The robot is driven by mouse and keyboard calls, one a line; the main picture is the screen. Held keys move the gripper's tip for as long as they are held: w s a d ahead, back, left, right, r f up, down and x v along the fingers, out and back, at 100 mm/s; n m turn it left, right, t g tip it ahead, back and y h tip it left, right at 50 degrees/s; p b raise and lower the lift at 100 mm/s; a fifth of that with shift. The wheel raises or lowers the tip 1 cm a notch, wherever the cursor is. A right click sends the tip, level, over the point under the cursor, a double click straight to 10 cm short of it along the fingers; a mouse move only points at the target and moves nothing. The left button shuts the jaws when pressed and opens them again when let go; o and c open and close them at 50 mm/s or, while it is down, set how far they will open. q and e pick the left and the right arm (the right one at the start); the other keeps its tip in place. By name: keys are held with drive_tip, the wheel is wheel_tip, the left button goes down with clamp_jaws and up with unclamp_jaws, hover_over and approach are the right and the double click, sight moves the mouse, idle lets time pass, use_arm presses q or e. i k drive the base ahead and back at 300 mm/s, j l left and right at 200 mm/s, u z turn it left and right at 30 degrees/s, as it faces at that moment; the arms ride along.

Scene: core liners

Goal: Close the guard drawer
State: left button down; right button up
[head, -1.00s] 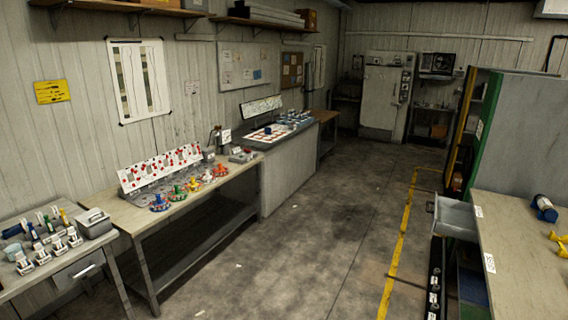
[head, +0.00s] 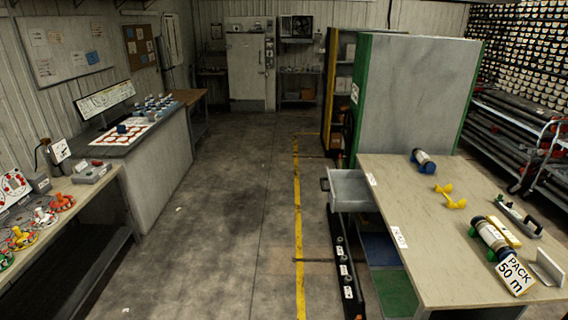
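A grey metal drawer (head: 352,187) sticks out open from the left side of the light-topped bench (head: 440,260) on the right. Its front, with a small dark handle, faces left toward the aisle. I cannot read a label that marks it as the guard drawer. Neither of my grippers shows in the head view.
A low dark rack with white labels (head: 345,270) stands below the drawer. Tools and yellow parts (head: 450,196) lie on the bench. A grey cabinet (head: 415,95) stands behind it.

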sight(348, 190)
drive_tip(key=i+j+z, duration=0.1)
drive_tip(key=i+z, duration=0.15)
drive_tip(key=i, duration=0.15)
drive_tip(key=i+j+z, duration=0.2)
drive_tip(key=i, duration=0.2)
drive_tip(key=i+j+z, duration=0.25)
drive_tip(key=i+z, duration=0.15)
drive_tip(key=z, duration=0.2)
drive_tip(key=i+j+z, duration=0.1)
drive_tip(key=z, duration=0.25)
drive_tip(key=i, duration=0.1)
